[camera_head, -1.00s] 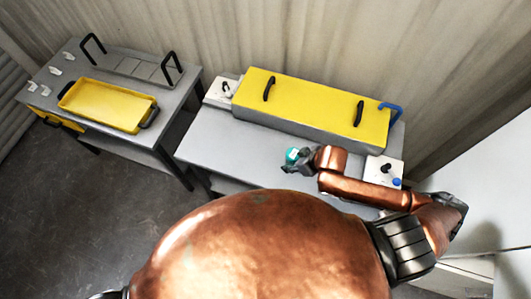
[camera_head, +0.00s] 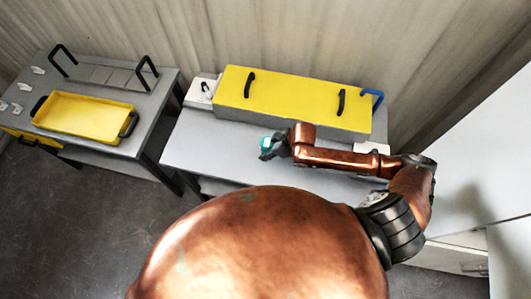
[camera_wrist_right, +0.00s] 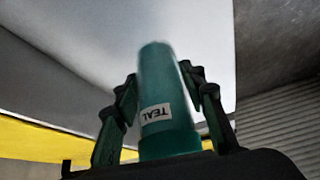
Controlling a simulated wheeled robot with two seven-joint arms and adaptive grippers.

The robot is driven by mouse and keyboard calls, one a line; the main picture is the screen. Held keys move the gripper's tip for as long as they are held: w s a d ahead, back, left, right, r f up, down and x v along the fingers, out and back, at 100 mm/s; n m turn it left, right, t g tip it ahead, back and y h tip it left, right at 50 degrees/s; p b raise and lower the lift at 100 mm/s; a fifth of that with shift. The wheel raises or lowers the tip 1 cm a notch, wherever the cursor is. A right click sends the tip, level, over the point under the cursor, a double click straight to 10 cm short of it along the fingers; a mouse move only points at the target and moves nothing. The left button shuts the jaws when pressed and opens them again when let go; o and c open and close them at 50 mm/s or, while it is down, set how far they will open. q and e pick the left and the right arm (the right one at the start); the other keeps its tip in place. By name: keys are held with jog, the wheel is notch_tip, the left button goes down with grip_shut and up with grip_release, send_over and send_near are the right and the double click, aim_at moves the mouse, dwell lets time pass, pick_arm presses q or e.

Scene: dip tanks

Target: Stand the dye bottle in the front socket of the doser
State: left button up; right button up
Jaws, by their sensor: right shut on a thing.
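The teal dye bottle (camera_head: 266,142) is in my right gripper (camera_head: 269,151), over the grey bench in front of the yellow lid. In the right wrist view the bottle (camera_wrist_right: 160,92) carries a white "TEAL" label and sits between the two dark fingers of the right gripper (camera_wrist_right: 160,88), which are shut on it. The doser and its front socket cannot be made out. My left gripper is out of view.
The grey bench (camera_head: 195,145) bears the long yellow lid (camera_head: 295,98) with two black handles. A white control box (camera_head: 203,90) stands at its left end; another (camera_head: 372,148) is mostly hidden by my right arm. A yellow tray (camera_head: 83,117) lies on the left bench.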

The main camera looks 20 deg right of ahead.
jog(key=shift+w+a+f, duration=0.1)
jog(key=shift+w+f, duration=0.75)
jog(key=shift+f, duration=1.6)
jog(key=shift+f, duration=0.1)
jog(key=o, duration=1.3)
jog(key=shift+o, duration=0.2)
